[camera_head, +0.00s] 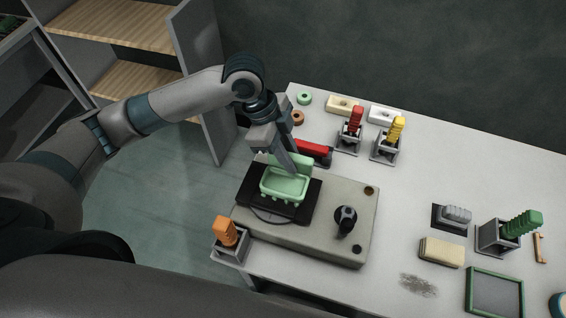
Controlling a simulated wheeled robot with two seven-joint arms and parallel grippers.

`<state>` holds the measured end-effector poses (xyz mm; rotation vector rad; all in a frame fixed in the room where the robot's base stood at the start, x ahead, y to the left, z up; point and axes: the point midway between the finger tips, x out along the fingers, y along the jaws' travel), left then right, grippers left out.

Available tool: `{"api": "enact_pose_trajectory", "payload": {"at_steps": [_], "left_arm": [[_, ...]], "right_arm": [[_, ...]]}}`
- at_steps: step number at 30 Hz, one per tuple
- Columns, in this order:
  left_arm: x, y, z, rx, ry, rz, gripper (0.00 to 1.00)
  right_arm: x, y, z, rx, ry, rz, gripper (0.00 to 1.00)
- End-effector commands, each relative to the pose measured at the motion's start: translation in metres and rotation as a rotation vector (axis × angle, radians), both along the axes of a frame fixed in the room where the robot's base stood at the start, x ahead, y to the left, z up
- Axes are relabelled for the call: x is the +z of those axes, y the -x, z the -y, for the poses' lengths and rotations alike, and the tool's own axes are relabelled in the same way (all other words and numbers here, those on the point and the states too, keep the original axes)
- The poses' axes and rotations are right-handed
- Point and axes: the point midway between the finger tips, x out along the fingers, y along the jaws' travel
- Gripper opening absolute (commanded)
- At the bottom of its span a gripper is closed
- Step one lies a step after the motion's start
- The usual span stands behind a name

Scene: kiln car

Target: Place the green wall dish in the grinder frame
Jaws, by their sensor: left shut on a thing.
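The green wall dish (285,187) is a light green tray with a raised back and small feet along its lower edge. My left gripper (283,162) comes down from above and is shut on its back part. The dish is over the black grinder frame (251,191), tilted with its hollow facing me. I cannot tell whether it touches the frame. The frame lies on the left part of the beige grinder body (318,240). My right gripper is not in view.
A black knob (345,220) stands up on the grinder, right of the dish. An orange-handled tool in a holder (225,234) stands at the table's left edge. A red tool (316,152) lies just behind the dish. Red and yellow (396,128) handled tools stand farther back.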

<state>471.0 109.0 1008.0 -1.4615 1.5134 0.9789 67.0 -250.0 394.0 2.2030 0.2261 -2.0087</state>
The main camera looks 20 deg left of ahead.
Motion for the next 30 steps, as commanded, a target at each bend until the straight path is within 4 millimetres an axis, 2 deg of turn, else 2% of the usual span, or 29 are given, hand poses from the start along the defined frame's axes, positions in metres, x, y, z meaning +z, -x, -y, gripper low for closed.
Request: {"api": "enact_pose_trajectory", "payload": {"at_steps": [3, 6, 17, 25, 30], "left_arm": [[-0.006, 0.002, -0.012, 0.002, 0.001, 0.000, 0.00], [-0.009, 0.003, -0.016, 0.000, 0.001, 0.002, 0.00], [-0.011, 0.003, -0.016, -0.001, 0.002, 0.001, 0.00], [-0.038, 0.004, -0.017, 0.001, 0.001, -0.003, 0.00], [-0.050, 0.003, -0.017, 0.000, 0.001, 0.001, 0.00]], "right_arm": [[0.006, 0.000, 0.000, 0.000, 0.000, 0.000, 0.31], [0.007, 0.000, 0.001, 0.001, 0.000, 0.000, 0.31], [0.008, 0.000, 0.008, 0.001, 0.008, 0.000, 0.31], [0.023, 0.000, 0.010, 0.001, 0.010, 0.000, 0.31], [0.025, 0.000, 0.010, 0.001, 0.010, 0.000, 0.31]]}}
